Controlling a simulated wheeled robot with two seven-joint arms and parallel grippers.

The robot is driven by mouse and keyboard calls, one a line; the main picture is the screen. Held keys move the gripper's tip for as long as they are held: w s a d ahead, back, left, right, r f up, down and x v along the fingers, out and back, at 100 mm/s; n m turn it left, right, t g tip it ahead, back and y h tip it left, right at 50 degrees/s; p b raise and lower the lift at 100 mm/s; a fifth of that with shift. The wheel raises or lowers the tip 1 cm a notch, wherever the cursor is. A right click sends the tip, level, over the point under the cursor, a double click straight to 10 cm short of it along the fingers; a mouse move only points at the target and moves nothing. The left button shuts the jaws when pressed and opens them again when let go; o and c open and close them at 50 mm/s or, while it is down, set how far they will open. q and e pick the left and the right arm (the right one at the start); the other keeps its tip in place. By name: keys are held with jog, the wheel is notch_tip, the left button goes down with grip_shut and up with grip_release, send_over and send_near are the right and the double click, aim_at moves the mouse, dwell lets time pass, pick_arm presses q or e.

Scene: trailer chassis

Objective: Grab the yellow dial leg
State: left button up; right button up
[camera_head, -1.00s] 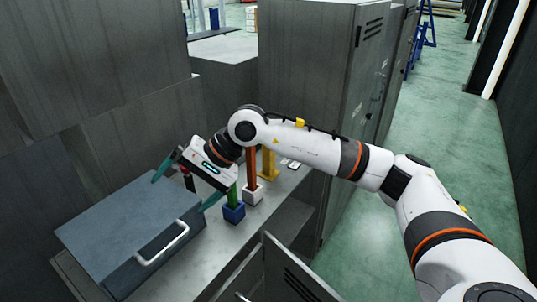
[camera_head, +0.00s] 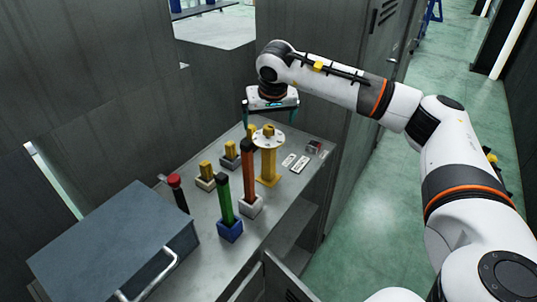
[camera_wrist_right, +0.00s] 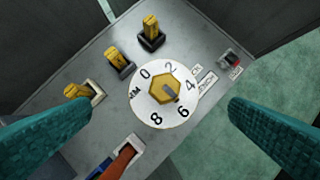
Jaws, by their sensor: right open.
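The yellow dial leg (camera_head: 268,168) stands upright on the grey bench, a yellow post on a yellow base with a round white dial on top. In the right wrist view its dial (camera_wrist_right: 148,92) faces the camera, with black numbers and a yellow hexagonal centre. My right gripper (camera_head: 269,118) is open above and slightly behind the dial. In the wrist view its teal fingers are spread wide on either side of the dial, with nothing between them touching. My left gripper is not in view.
A green post (camera_head: 225,204) in a blue base and an orange post (camera_head: 248,172) in a white base stand in front. Several short yellow pieces (camera_head: 205,172) stand left. A grey toolbox (camera_head: 110,240) fills the front left. Small labels (camera_head: 300,163) lie right.

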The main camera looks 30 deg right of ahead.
aim_at(269, 128)
jog(key=shift+w+d+f, duration=0.35)
jog(key=shift+w+f, duration=0.2)
jog(key=shift+f, duration=0.25)
jog(key=shift+p+x, duration=0.9)
jog(key=shift+p, duration=0.05)
jog(key=shift+x, duration=1.15)
jog(key=shift+w+d+f, duration=0.1)
jog(key=shift+d+f, duration=0.15)
jog(key=shift+f, duration=0.1)
jog(key=shift+c, duration=0.6)
jog(key=shift+r, duration=0.1)
jog(key=c, duration=0.6)
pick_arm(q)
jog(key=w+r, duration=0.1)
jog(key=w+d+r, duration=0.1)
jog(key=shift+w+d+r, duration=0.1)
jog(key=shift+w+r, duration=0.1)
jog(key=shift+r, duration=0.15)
pick_arm(e)
jog(key=c, duration=0.8)
